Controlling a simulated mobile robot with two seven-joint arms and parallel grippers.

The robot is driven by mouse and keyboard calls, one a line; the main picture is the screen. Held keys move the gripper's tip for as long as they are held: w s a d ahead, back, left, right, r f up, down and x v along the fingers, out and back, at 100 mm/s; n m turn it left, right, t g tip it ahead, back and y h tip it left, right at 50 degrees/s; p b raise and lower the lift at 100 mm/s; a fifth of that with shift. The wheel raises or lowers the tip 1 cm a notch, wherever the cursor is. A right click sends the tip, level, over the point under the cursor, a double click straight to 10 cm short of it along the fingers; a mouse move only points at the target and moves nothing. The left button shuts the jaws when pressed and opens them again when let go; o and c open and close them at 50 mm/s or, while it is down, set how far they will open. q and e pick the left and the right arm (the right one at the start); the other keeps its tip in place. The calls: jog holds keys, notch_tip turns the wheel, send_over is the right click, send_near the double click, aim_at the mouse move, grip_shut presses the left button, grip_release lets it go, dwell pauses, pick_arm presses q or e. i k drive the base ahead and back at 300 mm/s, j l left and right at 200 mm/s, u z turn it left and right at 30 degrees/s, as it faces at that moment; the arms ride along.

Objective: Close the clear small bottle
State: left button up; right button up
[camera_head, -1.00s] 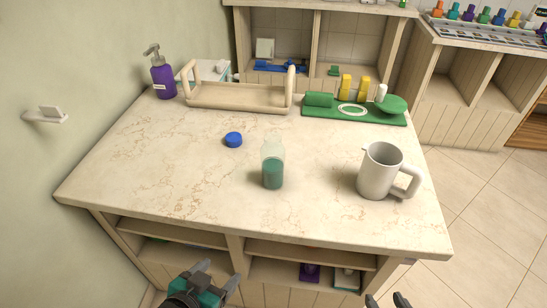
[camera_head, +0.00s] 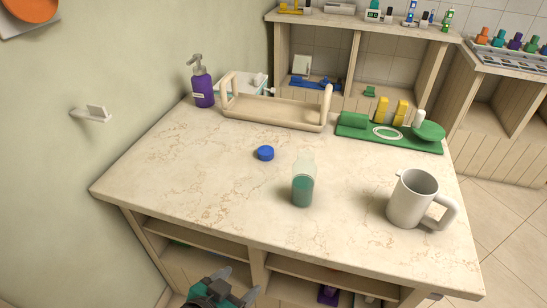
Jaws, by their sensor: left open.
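The clear small bottle (camera_head: 303,190) stands upright and uncapped near the middle of the counter, with green liquid in its lower part. A blue cap (camera_head: 265,153) lies on the counter behind it and to the left, apart from it. My left gripper (camera_head: 236,284) is low at the bottom edge of the picture, in front of the counter and below its top. It is open and empty, well away from the bottle and the cap. My right gripper is not in view.
A white mug (camera_head: 414,199) stands right of the bottle. A wooden tray (camera_head: 274,112), a purple pump bottle (camera_head: 202,85) and a green mat (camera_head: 367,139) with several items line the back. The counter (camera_head: 180,183) is bare at left and front.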

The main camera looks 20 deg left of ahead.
aim_at(304, 170)
jog(key=j+z, duration=0.25)
jog(key=j, duration=0.2)
jog(key=k+j+z, duration=0.15)
jog(key=j+z, duration=0.15)
jog(key=k+j+z, duration=0.25)
jog(key=j, duration=0.25)
jog(key=i+j, duration=0.05)
